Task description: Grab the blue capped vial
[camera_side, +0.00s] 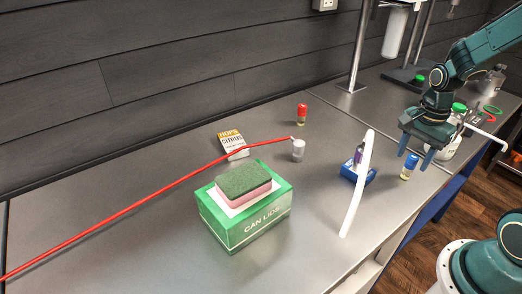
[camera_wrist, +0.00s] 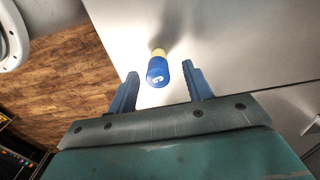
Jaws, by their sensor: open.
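The blue capped vial (camera_side: 409,167) stands upright near the table's right edge in the side view, with a yellowish body under its blue cap. In the wrist view the vial (camera_wrist: 158,70) is seen from above, cap towards me, a little beyond and between my fingertips. My gripper (camera_side: 415,154) is open and empty, its blue fingers pointing down just above the vial. In the wrist view the gripper (camera_wrist: 158,85) has a finger on each side of the vial's line, and neither finger visibly touches it.
A blue holder (camera_side: 357,173) and a white curved strip (camera_side: 358,185) are left of the vial. A white bottle (camera_side: 445,143) stands behind my gripper.

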